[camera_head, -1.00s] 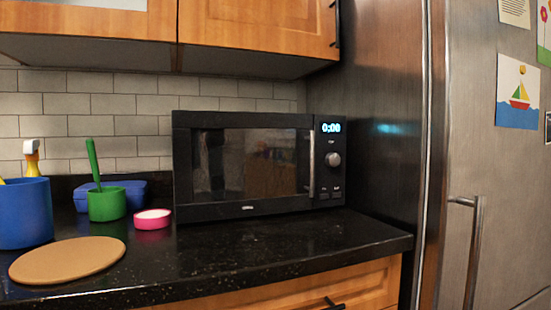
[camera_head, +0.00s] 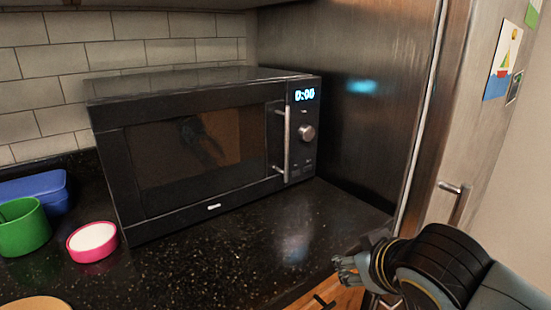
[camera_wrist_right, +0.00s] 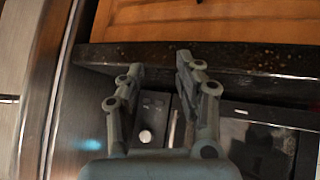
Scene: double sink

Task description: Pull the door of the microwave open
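The black microwave (camera_head: 122,195) stands on the counter with its door (camera_head: 165,165) shut. The door's vertical silver handle (camera_head: 287,145) is on the right, beside the knob (camera_head: 306,132) and display. My right gripper (camera_head: 340,270) comes in at the lower right of the head view, in front of and below the handle, near the counter's front edge. It is apart from the handle. In the right wrist view the gripper's two fingers (camera_wrist_right: 157,70) are spread with nothing between their tips. The handle (camera_wrist_right: 172,128) shows between them farther off. My left gripper is out of view.
A steel fridge (camera_head: 350,110) stands close at the microwave's right. A pink bowl (camera_head: 92,243), green cup (camera_head: 22,230) and blue container (camera_head: 45,188) are at the left. The counter (camera_head: 240,250) before the microwave is clear.

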